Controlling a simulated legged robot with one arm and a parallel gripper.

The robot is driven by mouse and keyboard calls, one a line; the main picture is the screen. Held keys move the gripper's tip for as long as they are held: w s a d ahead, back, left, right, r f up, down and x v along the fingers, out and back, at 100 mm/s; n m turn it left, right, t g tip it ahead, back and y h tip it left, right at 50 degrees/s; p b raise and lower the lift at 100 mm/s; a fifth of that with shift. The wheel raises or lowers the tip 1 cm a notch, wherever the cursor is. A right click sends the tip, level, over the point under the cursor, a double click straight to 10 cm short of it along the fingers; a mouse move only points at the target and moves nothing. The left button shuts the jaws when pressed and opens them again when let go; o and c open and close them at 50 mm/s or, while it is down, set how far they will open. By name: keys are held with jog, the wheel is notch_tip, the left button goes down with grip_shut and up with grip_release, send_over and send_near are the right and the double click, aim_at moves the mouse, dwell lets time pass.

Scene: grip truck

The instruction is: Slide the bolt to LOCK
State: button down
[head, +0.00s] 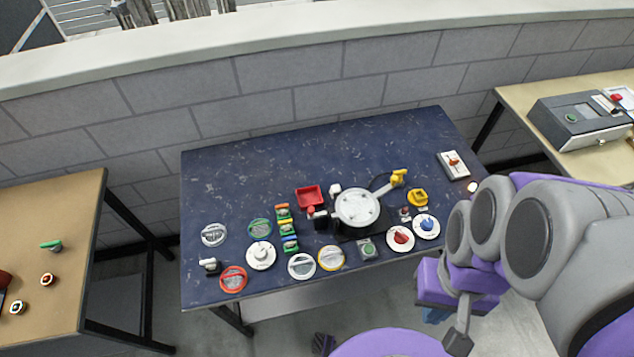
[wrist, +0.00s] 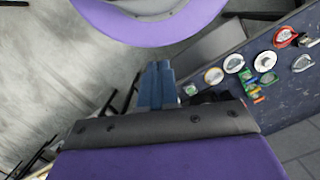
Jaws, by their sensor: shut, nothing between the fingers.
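I cannot tell for sure which fitting is the bolt. A small white plate with a red-orange piece (head: 453,163) lies near the right end of the dark blue table (head: 240,180); its labels are too small to read. My gripper (wrist: 157,68) has its blue fingers together in the wrist view, with nothing between them. It hangs in front of the table's near edge, apart from the fittings. In the head view my purple and grey arm hides most of it, and only a bit of blue shows.
Several round dials, such as a red one (head: 233,279) and a blue one (head: 426,226), crowd the table's front. A round white plate (head: 356,207) with a yellow-ended lever (head: 397,177) stands mid-table. A red tray (head: 310,196) is nearby. The table's back left is clear. Tan benches flank it.

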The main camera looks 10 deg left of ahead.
jog(key=w+d+f+n+g+h+b, duration=0.15)
jog(key=w+n+h, duration=0.5)
jog(key=w, duration=0.65)
jog(key=w+a+f+n+t+h+b, duration=0.25)
jog(key=w+a+f+n+h, duration=0.3)
jog(key=w+a, duration=0.5)
jog(key=w+a+f+n+t+h, duration=0.1)
jog(key=a+f+n+t+h, duration=0.2)
jog(key=a, duration=0.5)
jog(key=a+f+n+t, duration=0.3)
jog(key=a+f+n, duration=0.2)
jog(key=a, duration=0.3)
jog(key=s+a+f+n+t, duration=0.2)
jog(key=s+a+f, duration=0.1)
jog(key=a+f, duration=0.1)
jog(key=s+a+f+n+t+y+b, duration=0.1)
jog(key=s+a+f+n+t, duration=0.1)
jog(key=s+a+f+t, duration=0.1)
jog(key=s+a+f+n+t+y+b, duration=0.1)
jog(key=s+a+f+n+t, duration=0.1)
jog(key=a+f, duration=0.3)
jog(key=shift+s+a+f+n, duration=0.1)
jog(key=shift+s+a+n, duration=0.1)
jog(key=shift+a, duration=0.35)
jog(key=shift+s+a+f+n, duration=0.1)
jog(key=shift+s+a+n, duration=0.1)
jog(key=shift+a, duration=0.3)
jog(key=shift+w+d, duration=0.1)
